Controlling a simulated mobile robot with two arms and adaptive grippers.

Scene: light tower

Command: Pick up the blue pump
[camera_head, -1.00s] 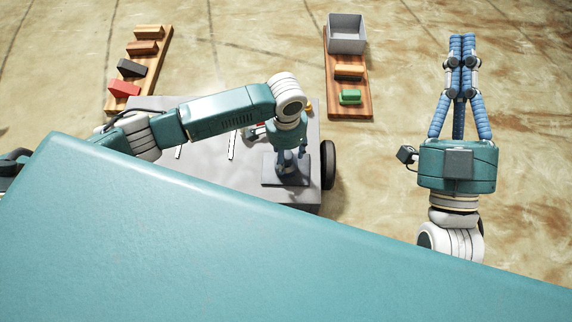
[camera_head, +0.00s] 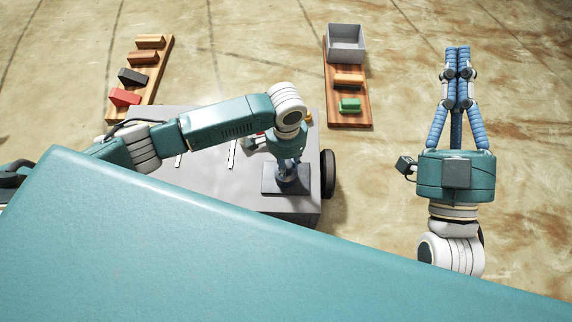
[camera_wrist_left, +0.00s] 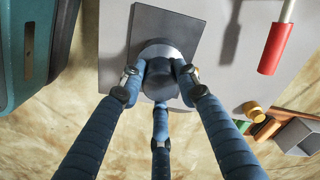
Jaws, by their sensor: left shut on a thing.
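The blue pump (camera_wrist_left: 158,82) shows in the left wrist view as a dark, rounded blue-grey body with a paler disc around it. It is upright over a dark square plate (camera_wrist_left: 150,24) on the grey cart top. My left gripper (camera_wrist_left: 160,74) is shut on it, with its blue segmented fingers around its sides. In the head view my left gripper (camera_head: 287,166) points down over the same plate (camera_head: 273,185), and its fingers and arm hide most of the pump. My right gripper (camera_head: 458,52) is empty, with its fingers together, pointing away over the floor at the right.
The grey cart (camera_head: 215,189) has a black wheel (camera_head: 328,174). A red-handled tool (camera_wrist_left: 275,48) lies on its top. One wooden board (camera_head: 155,75) with colored blocks lies at the left. Another board (camera_head: 362,118) holds a grey box (camera_head: 346,43) and blocks. My teal body fills the foreground.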

